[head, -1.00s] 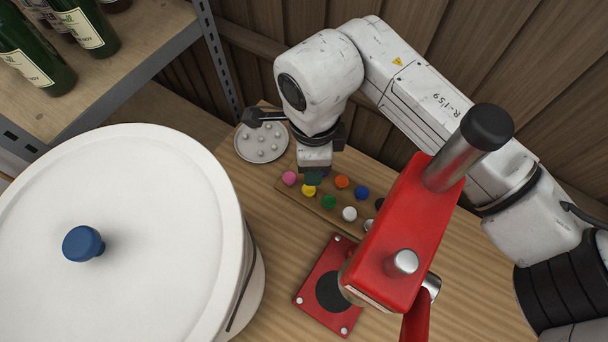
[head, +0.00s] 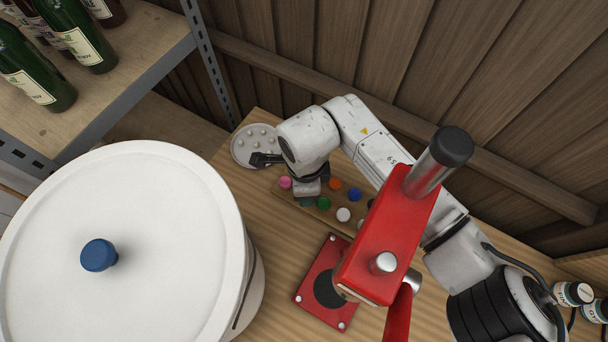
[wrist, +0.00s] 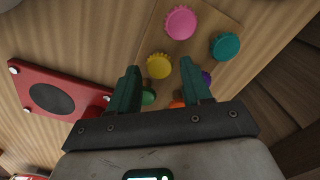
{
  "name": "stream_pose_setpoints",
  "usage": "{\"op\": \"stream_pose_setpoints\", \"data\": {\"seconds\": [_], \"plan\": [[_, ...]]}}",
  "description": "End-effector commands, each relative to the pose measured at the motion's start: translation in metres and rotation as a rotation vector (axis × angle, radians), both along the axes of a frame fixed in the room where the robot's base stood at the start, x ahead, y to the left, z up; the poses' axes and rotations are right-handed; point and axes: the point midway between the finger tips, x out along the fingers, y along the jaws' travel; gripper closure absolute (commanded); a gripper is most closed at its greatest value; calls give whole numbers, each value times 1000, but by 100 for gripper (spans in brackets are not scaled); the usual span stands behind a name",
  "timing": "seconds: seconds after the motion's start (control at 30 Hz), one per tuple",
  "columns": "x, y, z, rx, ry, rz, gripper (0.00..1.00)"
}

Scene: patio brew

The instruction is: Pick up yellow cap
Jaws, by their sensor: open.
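The yellow cap (wrist: 159,65) lies on a wooden board (wrist: 205,22) in the wrist view. In the head view my gripper hides it. My gripper (wrist: 158,70) is open and empty, its two green fingers on either side of the yellow cap in the picture. I cannot tell how far above the cap the fingertips are. In the head view my gripper (head: 307,200) is low over the left part of the board.
A red capper (head: 385,245) stands in front. A white bucket (head: 130,200) is left. A round plate (head: 240,153) lies behind.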

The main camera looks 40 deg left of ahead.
Motion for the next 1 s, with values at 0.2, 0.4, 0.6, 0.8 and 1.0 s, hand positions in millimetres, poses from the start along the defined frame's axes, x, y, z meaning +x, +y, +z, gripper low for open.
{"op": "stream_pose_setpoints", "data": {"seconds": [0.2, 0.4, 0.6, 0.8, 1.0], "plan": [[0, 0, 0, 0, 0, 0, 51], [0, 0, -2, 0, 0, 0, 51], [0, 0, -5, -1, 1, 0, 51], [0, 0, -5, -1, 1, 0, 51], [0, 0, -5, -1, 1, 0, 58]]}}
